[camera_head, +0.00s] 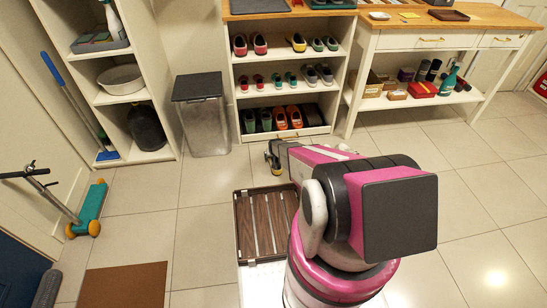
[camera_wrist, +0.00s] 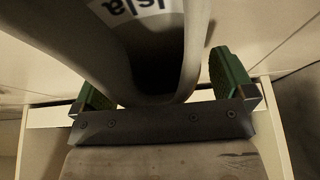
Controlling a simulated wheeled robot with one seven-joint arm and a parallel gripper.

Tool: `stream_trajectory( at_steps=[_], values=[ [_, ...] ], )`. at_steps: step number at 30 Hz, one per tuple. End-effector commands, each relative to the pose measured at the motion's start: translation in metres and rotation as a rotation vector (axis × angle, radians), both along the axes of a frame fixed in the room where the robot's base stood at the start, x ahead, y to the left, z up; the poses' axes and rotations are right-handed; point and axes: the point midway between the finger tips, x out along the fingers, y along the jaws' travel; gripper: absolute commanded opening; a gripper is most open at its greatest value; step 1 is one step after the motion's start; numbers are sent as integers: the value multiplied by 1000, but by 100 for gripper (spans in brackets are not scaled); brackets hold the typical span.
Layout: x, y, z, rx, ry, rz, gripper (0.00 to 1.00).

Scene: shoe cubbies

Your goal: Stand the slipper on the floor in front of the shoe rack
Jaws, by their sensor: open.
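A grey shoe-like thing, apparently the slipper (camera_wrist: 204,22), fills the top middle of the wrist view. It has a dark opening and a white label reading "Isla", upside down. Its rounded end lies between the green-padded fingers of my gripper (camera_wrist: 162,88), close to the dark bar at their base. The fingers stand apart, with gaps on both sides of it. In the head view my gripper (camera_head: 273,157) is low in front of the white shoe rack (camera_head: 284,138); I cannot make out the slipper there.
Several pairs of shoes sit on the rack shelves. A grey bin (camera_head: 203,125) stands left of the rack, a bench (camera_head: 440,38) right. A brown slatted tray (camera_head: 244,225) lies beside my arm. A brown mat (camera_head: 124,285) and scooter (camera_head: 92,207) are at left. Floor (camera_head: 490,195) at right is clear.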

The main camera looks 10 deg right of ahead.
Motion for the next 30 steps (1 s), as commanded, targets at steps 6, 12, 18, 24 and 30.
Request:
stream_trajectory(
  at_steps=[6, 12, 18, 24, 30],
  values=[
    [-6, 0, 16, 0, -1, 0, 100],
    [-20, 0, 47, 0, -1, 0, 100],
    [-36, 0, 85, 0, -1, 0, 100],
    [-46, 0, 110, 0, 1, 0, 100],
    [-77, 0, 174, 0, 36, 1, 100]
  ],
)
